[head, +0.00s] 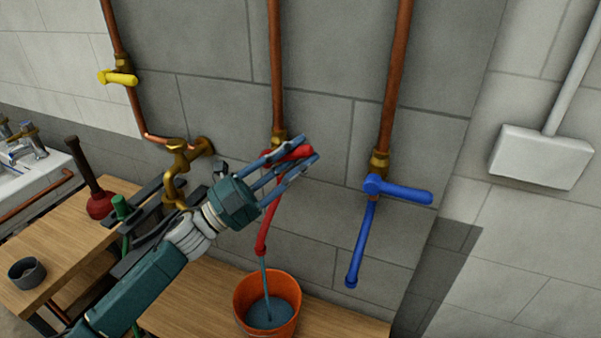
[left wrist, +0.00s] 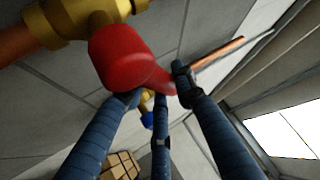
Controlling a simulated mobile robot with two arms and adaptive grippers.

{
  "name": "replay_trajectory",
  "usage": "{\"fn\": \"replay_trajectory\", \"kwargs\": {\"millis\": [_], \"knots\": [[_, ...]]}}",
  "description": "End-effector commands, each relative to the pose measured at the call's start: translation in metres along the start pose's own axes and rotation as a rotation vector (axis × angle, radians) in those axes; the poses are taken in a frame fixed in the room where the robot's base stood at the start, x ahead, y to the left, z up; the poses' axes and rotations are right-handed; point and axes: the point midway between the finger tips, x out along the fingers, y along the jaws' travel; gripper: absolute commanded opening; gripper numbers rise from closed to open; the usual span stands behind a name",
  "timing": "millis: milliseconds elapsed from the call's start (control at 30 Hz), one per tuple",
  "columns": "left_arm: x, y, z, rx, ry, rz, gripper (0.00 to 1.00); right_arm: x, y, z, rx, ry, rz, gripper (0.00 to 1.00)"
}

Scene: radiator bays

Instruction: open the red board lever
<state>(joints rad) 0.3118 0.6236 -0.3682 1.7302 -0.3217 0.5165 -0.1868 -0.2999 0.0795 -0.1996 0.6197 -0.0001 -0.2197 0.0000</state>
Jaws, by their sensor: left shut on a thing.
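The red lever (head: 291,153) sits on the valve of the middle copper pipe and points roughly sideways, across the pipe. My left gripper (head: 309,151) has its fingers around the lever and is shut on it. In the left wrist view the red lever (left wrist: 122,57) is large, with the gripper's fingers (left wrist: 160,90) at its narrow end. A red spout (head: 270,225) hangs below the valve. A thin bluish stream runs from it into an orange bucket (head: 246,298) that holds water. My right gripper is not in view.
A blue lever (head: 405,192) with a blue spout is on the right pipe. A yellow lever (head: 118,77) is on the left pipe. A brass tap (head: 176,165) stands close behind my left arm. A plunger (head: 99,204) and dark cup (head: 27,272) are on the wooden bench.

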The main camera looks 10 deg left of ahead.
Motion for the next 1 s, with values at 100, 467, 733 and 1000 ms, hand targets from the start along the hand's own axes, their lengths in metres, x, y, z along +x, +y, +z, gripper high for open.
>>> {"fn": "replay_trajectory", "kwargs": {"millis": [100,467,733,1000], "knots": [[-0.001,0.000,0.001,-0.069,-0.017,-0.059,0.00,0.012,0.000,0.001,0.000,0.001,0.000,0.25],[0.001,-0.014,0.003,-0.184,-0.050,-0.171,0.00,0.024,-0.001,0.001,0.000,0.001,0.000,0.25],[0.001,-0.017,0.003,-0.205,-0.056,-0.192,0.00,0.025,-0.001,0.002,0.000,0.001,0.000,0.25],[0.001,-0.017,0.003,-0.205,-0.056,-0.191,0.00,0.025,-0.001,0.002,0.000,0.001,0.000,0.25]]}}
